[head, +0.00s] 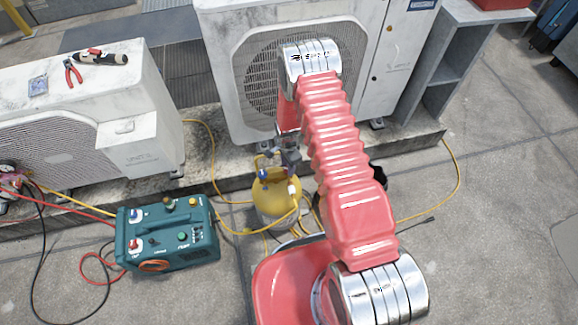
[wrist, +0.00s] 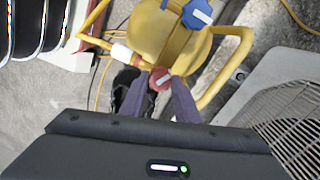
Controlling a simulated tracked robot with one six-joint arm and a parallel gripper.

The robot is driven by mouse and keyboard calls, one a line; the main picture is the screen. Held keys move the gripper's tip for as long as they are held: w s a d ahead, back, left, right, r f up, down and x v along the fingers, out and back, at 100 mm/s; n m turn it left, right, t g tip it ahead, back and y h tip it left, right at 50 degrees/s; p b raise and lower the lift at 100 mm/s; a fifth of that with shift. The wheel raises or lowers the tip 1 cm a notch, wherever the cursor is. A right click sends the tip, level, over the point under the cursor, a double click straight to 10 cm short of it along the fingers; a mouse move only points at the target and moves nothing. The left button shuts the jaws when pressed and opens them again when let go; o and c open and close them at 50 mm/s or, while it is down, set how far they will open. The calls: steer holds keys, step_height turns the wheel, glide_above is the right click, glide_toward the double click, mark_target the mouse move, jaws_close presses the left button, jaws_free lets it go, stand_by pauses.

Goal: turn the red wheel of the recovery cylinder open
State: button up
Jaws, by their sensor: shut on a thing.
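The recovery cylinder (head: 276,197) has a yellow top and a grey lower body and stands on the ground in front of the large condenser. In the wrist view its yellow top and handle (wrist: 238,70) fill the upper middle. The red wheel (wrist: 160,80) shows between the fingertips of my gripper (wrist: 160,82), which is shut on it. A blue wheel (wrist: 197,13) sits farther up on the cylinder, clear of the fingers. In the head view my gripper (head: 286,160) is above the cylinder's top, and the red wheel is hidden there.
A teal recovery machine (head: 167,240) with hoses stands left of the cylinder. Condensers stand behind, the large one (head: 225,75) on a low concrete plinth and another (head: 60,120) at left with pliers (head: 73,72) on top. Yellow hoses lie around the cylinder. Open paving is at right.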

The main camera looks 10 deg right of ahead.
steer(key=n, duration=0.7)
steer(key=shift+w, duration=0.1)
steer(key=n, duration=0.6)
steer(key=shift+n, duration=0.4)
steer(key=n, duration=0.4)
steer(key=shift+n, duration=2.2)
steer(key=o, duration=1)
steer(key=shift+o, duration=0.2)
steer(key=shift+r, duration=0.15)
